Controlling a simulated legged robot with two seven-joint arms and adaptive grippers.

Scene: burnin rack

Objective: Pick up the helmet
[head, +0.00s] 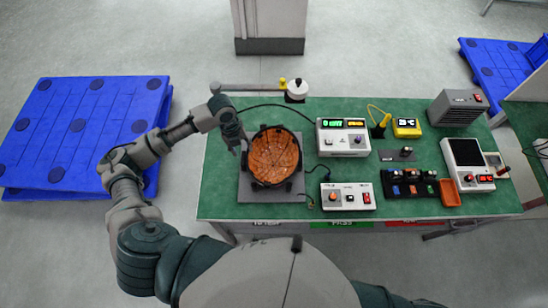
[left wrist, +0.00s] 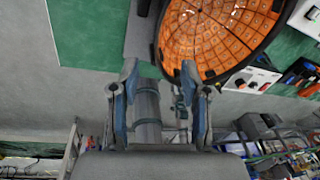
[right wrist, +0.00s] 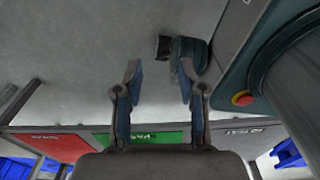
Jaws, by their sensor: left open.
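The helmet (head: 272,157) looks like a round bowl with an orange gridded inside and a black rim. It rests on a grey plate (head: 262,197) at the left end of the green table. My left gripper (head: 239,146) is at the left side of the helmet, close to its rim. In the left wrist view my left gripper (left wrist: 159,75) is open, with the helmet (left wrist: 215,35) beyond its right finger. A dark strap shows near that finger; I cannot tell whether they touch. My right gripper (right wrist: 158,75) is open and empty, seen only in the right wrist view.
The green table (head: 225,182) carries a control box (head: 343,138), a smaller box (head: 347,196), a yellow meter (head: 406,127) and a grey heater-like box (head: 458,108) right of the helmet. A blue pallet (head: 75,130) lies left.

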